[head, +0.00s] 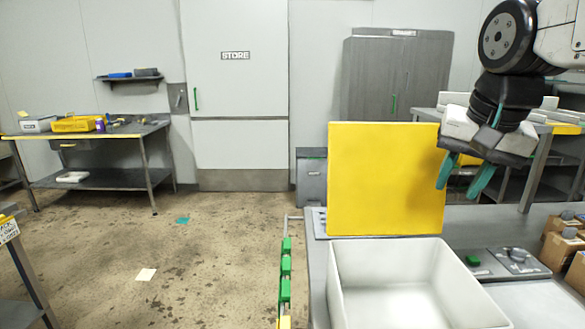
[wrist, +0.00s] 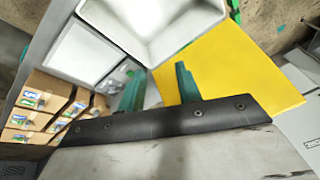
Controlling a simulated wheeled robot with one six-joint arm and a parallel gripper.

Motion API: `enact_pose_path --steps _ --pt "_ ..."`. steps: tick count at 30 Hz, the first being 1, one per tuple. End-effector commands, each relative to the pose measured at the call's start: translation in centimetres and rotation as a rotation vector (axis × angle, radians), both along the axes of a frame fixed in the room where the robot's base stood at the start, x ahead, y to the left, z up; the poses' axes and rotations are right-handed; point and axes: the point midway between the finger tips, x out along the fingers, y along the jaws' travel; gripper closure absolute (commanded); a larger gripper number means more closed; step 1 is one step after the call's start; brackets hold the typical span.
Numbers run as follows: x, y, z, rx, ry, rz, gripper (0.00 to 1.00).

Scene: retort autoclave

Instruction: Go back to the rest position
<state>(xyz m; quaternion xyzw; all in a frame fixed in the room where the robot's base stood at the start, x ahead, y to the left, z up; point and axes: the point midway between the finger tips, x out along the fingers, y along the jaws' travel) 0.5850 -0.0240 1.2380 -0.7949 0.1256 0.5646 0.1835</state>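My gripper (head: 463,173) is at the upper right of the head view, raised above the bench, with its two teal fingers pointing down. In the wrist view its fingers (wrist: 160,88) stand apart with nothing between them, so it is open and empty. It hangs beside the right edge of an upright yellow panel (head: 385,180), which also shows in the wrist view (wrist: 232,70). An empty white bin (head: 345,285) sits in front of the panel, and its inside shows at the top of the wrist view (wrist: 150,22).
Several brown cartons (head: 560,250) stand at the right, seen also in the wrist view (wrist: 45,95). A green button (head: 473,260) sits on the bench beside the bin. A side table (head: 110,130) holds a yellow tray (head: 75,124). The floor (head: 215,250) at left is mostly open.

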Motion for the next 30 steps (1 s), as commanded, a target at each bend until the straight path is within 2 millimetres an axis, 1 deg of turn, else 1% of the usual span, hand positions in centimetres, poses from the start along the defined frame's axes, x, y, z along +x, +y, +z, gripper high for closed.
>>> enact_pose_path --steps 1,3,6,15,21,24,27,30 --pt "-1.6 -0.1 -1.2 -0.021 -0.024 0.057 0.66" --pt "-3.3 -0.3 -2.8 -0.054 -0.053 0.135 0.66" --pt "-5.1 -0.4 -4.8 -0.094 -0.087 0.226 0.66" --pt "-9.1 -0.7 -9.7 -0.191 -0.149 0.416 0.66" --pt "-13.2 -0.8 -12.4 -0.144 0.064 0.427 0.66" --pt "-15.0 -0.8 -13.2 -0.126 0.146 0.431 0.66" --pt "-16.2 -0.7 -13.7 -0.114 0.202 0.434 0.66" --pt "-16.6 -0.7 -13.9 -0.110 0.220 0.435 0.66"
